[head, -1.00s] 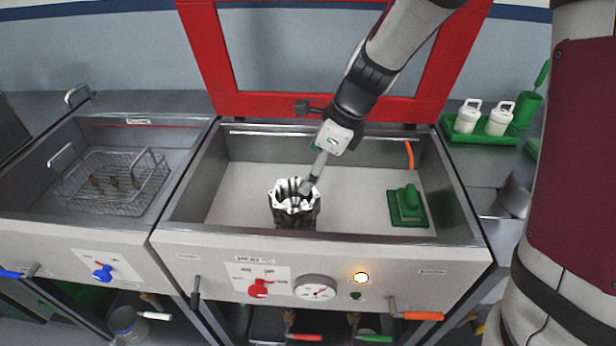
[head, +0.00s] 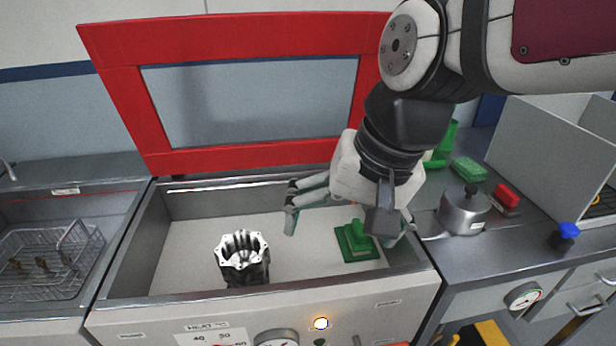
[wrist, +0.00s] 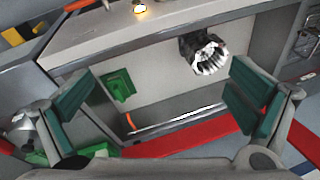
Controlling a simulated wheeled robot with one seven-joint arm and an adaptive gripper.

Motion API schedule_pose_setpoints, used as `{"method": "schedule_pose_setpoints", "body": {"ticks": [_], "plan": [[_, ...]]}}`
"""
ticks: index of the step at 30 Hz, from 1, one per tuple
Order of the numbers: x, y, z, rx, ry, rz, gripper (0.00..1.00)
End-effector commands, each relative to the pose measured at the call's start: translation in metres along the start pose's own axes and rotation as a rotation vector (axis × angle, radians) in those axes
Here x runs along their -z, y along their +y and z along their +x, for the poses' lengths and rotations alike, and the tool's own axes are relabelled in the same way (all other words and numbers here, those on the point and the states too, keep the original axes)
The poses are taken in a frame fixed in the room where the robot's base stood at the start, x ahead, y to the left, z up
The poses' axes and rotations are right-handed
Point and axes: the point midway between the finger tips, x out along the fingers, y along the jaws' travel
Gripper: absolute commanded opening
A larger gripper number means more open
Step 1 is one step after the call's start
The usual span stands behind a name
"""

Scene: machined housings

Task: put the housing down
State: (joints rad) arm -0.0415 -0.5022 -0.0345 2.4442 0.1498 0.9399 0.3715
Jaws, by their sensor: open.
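The housing (head: 243,262), a metal part with a scalloped, ribbed open top and a dark body, stands upright on the floor of the sink-like basin (head: 190,232), left of its middle. It also shows in the wrist view (wrist: 203,52), beyond the right finger and apart from it. My gripper (head: 340,222) is open and empty, above the right part of the basin, to the right of the housing. In the wrist view its two green-padded fingers (wrist: 165,100) are spread wide with nothing between them but the basin below.
A green block with a handle (head: 357,242) lies on the basin floor at right. A red-framed lid (head: 255,165) stands open behind. A wire basket (head: 45,262) sits in the left basin. A metal pot (head: 464,210) stands on the right counter. The basin floor between housing and green block is clear.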

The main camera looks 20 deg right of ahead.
Motion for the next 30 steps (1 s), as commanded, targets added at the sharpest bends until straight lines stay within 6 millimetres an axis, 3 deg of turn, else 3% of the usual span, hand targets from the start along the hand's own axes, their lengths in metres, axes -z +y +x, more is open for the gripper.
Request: {"method": "schedule_pose_setpoints", "body": {"ticks": [3,9,20,27,30], "plan": [[-0.020,0.026,-0.014,-0.049,0.054,-0.215,1.00],[-0.038,0.051,-0.022,-0.116,0.087,-0.423,1.00],[-0.040,0.054,-0.023,-0.127,0.090,-0.457,1.00],[-0.037,0.049,-0.047,-0.122,0.128,-0.461,1.00],[-0.036,0.048,-0.047,-0.121,0.134,-0.461,1.00]]}}
